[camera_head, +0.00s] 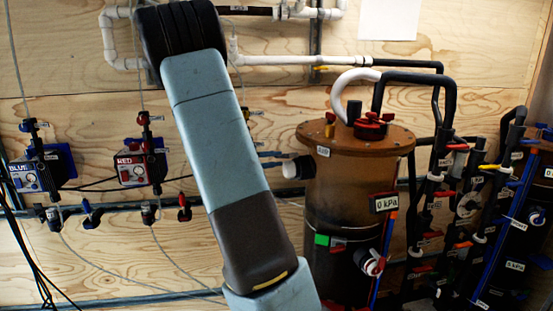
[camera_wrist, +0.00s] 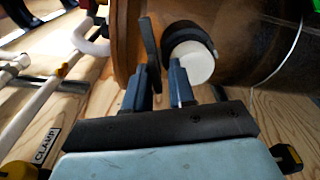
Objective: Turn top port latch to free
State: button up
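The brown filter housing (camera_head: 345,195) stands upright against the plywood wall. Its side port, with a white end (camera_head: 292,169) and black collar, sticks out to the left near the top. In the wrist view the port's white face (camera_wrist: 193,63) is close, just beyond my right finger. A thin dark flat lever, apparently the latch (camera_wrist: 150,42), stands beside the port, in line with the gap between my fingers. My gripper (camera_wrist: 157,70) is open, its tips close to this lever. I cannot tell whether they touch it. In the head view my arm hides most of the gripper.
A red knob (camera_head: 370,126) and hoses sit on the housing lid. A pressure display (camera_head: 386,203) and a lower port (camera_head: 371,262) are on its front. Blue (camera_head: 40,172) and red (camera_head: 135,168) boxes hang left. Pipes and valves crowd the right. A CLAMP label (camera_wrist: 46,145) shows on the wall.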

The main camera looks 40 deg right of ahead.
jog(key=shift+o, duration=0.9)
jog(key=shift+r, duration=0.15)
jog(key=v, duration=1.3)
jog(key=shift+w+a, duration=0.2)
jog(key=shift+a, duration=0.15)
